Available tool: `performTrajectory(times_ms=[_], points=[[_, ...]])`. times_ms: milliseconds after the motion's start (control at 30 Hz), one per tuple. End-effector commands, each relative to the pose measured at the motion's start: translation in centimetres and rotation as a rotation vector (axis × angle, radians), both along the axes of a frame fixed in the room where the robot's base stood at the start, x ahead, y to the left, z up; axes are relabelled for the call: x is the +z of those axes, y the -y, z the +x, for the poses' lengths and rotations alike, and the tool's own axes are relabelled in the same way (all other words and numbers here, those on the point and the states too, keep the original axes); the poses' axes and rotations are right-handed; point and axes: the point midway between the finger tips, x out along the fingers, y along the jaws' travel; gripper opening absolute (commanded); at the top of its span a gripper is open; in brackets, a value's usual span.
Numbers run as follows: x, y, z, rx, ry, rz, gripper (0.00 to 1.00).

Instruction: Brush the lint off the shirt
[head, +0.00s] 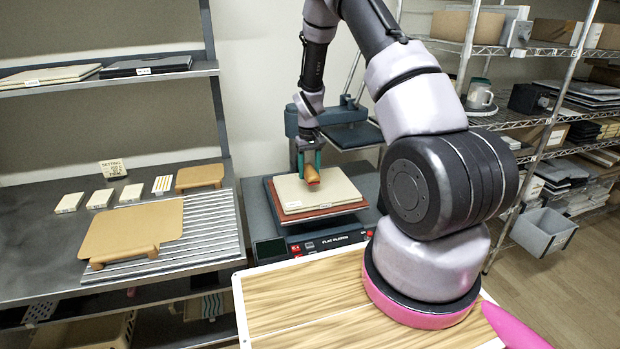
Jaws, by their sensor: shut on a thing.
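The shirt (338,190) looks like a flat beige folded cloth. It lies on the reddish-brown lower plate (322,213) of the flat press. My gripper (309,170) has teal fingers and points down over the left part of the shirt. It is shut on a small brush (312,174) with an orange-brown body and a red end. The brush is at or just above the cloth; I cannot tell if it touches. Lint is too small to make out.
The press's raised dark upper part (352,134) stands behind the shirt. At left, a metal table (40,262) holds tan boards (130,230), several small pale blocks and a sign (112,168). Wire shelves (490,121) with a mug (480,95) stand at right. A wooden top (300,300) is in front.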

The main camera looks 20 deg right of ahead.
Motion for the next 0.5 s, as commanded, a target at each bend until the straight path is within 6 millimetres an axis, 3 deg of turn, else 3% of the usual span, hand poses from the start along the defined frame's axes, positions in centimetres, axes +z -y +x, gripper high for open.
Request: performTrajectory(times_ms=[300, 500], points=[[3.0, -0.3, 0.1, -0.002, 0.002, 0.000, 0.00], [4.0, -0.3, 0.1, -0.002, 0.001, 0.000, 0.00]])
